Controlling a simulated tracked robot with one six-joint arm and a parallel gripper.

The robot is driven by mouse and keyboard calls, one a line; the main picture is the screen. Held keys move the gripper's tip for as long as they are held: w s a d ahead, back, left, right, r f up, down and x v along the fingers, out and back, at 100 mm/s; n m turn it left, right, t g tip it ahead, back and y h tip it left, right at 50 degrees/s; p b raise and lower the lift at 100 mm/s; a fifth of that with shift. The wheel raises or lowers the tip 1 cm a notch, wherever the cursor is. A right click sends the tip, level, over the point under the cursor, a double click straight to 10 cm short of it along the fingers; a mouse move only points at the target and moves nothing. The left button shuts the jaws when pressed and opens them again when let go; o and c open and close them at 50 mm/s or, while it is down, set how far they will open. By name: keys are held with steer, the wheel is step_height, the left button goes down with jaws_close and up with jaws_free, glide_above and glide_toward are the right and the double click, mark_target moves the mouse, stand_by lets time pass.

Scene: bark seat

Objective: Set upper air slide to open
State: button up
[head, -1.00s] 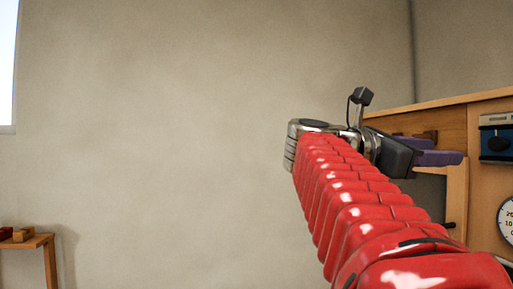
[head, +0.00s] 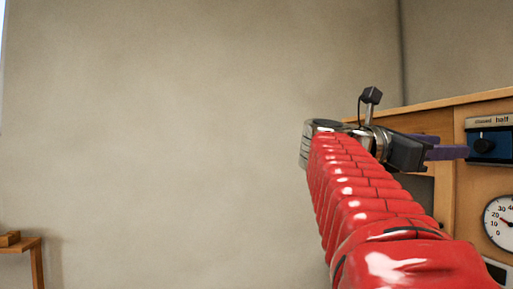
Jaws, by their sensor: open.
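The upper air slide (head: 493,146) is a blue plate with a dark knob (head: 483,147), on the wooden panel at the right edge of the head view. The label strip (head: 491,121) above it reads "closed" and "half"; the rest is cut off by the picture edge. The knob shows near the "closed" end, below that word. My gripper (head: 454,146) has purple fingers, is open and shows nothing between them. Its fingertips point right and lie just left of the plate in the picture. I cannot tell the gap in depth.
A wooden cabinet (head: 460,190) fills the right side, with a round dial gauge (head: 501,222) below the slide. The wall between is bare.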

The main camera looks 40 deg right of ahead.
mark_target(479, 146)
steer(key=x, duration=1)
steer(key=shift+a, duration=0.1)
steer(key=shift+c, duration=0.4)
jaws_close()
